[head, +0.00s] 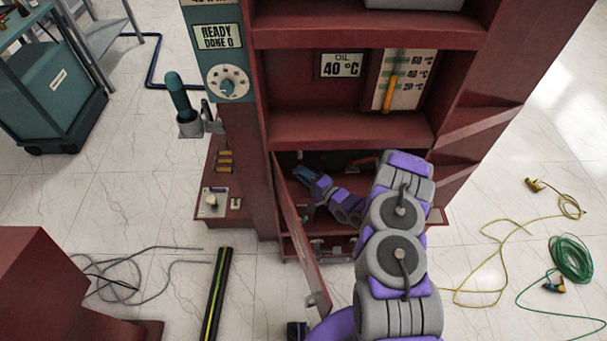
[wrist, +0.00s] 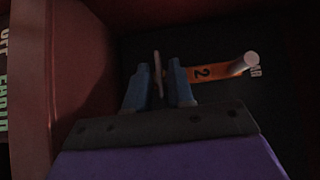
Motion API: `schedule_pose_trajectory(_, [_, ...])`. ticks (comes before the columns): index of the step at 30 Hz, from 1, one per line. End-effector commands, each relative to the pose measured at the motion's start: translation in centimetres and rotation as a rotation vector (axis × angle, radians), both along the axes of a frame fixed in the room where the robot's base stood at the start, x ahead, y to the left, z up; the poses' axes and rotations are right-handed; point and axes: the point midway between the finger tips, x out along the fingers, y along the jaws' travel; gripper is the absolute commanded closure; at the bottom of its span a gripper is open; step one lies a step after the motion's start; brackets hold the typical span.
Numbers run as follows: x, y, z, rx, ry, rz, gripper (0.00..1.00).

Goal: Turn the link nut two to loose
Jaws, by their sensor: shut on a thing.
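My gripper (head: 306,175) reaches into the dark lower compartment of the red cabinet in the head view. In the wrist view its two blue fingers (wrist: 159,85) are shut on a thin pale piece, seen edge-on, which looks like link nut two (wrist: 157,66). The nut stands upright between the fingertips, its top showing above them. An orange link (wrist: 206,72) marked "2" runs from just right of the fingers to a pale round post (wrist: 250,60). The nut's threads and lower part are hidden, so its tightness cannot be told.
The red cabinet's (head: 350,131) shelf lies above my arm. An open door (head: 300,235) stands left of my arm. In the wrist view a reddish wall (wrist: 60,60) is close on the left. Yellow (head: 490,262) and green cables (head: 570,260) lie on the floor right.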

Motion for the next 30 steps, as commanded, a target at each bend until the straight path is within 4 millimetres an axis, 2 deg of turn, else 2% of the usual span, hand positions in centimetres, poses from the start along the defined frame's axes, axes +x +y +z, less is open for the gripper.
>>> schedule_pose_trajectory(14, [-0.03,0.0,0.05,-0.061,0.005,0.0,1.0])
schedule_pose_trajectory(20, [0.04,-0.04,0.44,-0.189,0.006,0.001,1.0])
schedule_pose_trajectory(30, [-0.14,0.19,0.64,-0.501,0.009,0.003,1.0])
